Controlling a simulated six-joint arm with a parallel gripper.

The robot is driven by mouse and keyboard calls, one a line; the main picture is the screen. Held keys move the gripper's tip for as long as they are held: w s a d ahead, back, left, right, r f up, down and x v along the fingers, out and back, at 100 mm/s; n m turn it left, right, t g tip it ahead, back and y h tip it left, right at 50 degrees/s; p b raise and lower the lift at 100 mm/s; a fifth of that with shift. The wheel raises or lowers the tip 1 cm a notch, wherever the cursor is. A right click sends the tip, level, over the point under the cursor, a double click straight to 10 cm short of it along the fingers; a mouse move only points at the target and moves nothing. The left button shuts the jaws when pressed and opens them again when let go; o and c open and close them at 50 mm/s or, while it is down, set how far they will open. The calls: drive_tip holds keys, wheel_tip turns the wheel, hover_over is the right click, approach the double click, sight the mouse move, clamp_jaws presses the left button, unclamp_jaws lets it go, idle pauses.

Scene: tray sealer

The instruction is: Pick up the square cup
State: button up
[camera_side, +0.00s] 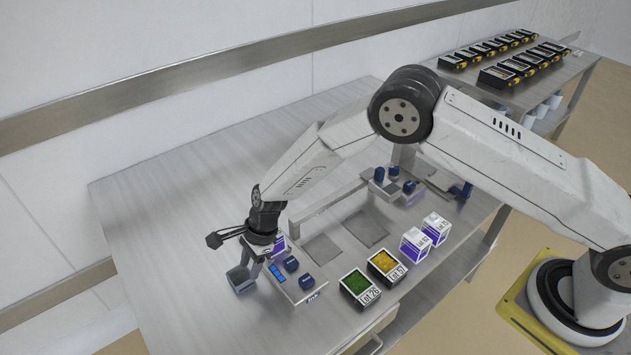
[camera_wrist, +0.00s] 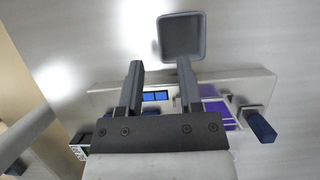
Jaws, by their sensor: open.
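The square cup (camera_side: 240,280) is a small grey open container on the steel table, to the left of the sealer panel in the side view. In the wrist view the cup (camera_wrist: 181,37) is upright with its opening toward the camera, just beyond the fingertips and a little to the right. My gripper (camera_side: 254,268) points down above the table close to the cup. Its two fingers (camera_wrist: 160,66) are apart with nothing between them. Whether a fingertip touches the cup I cannot tell.
The sealer panel (camera_side: 304,290) with dark blue knobs stands right beside my gripper. Green (camera_side: 355,284) and yellow (camera_side: 383,263) filled trays and white-purple boxes (camera_side: 415,244) stand to the right. The table's left side (camera_side: 160,220) is clear. Black trays (camera_side: 507,70) lie on the far table.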

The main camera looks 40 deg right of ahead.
sight(241, 278)
drive_tip(key=shift+a+f, duration=0.1)
drive_tip(key=shift+f, duration=0.15)
drive_tip(key=shift+x, duration=2.55)
clamp_jaws()
